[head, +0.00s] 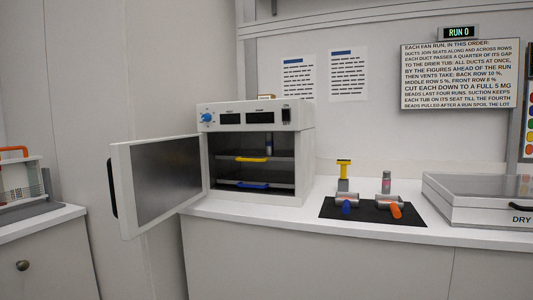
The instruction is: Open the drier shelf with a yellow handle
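The drier (303,145) is a white box with a control panel on top, standing on the white counter. Its door (160,180) is swung wide open to the left, with a dark handle at its outer edge. Inside are two shelves. The upper shelf has a yellow handle (251,159) at its front edge. The lower shelf has a blue handle (253,185). Both shelves appear to sit inside the drier. A small grey and blue item (268,147) stands in the drier above the yellow handle. My gripper is not in view.
A black mat (355,212) right of the drier holds tools with yellow, blue and orange handles and a small jar (386,182). A low case (480,205) marked DRY sits at the far right. The left counter (35,222) holds a rack. The open door juts past the counter's front edge.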

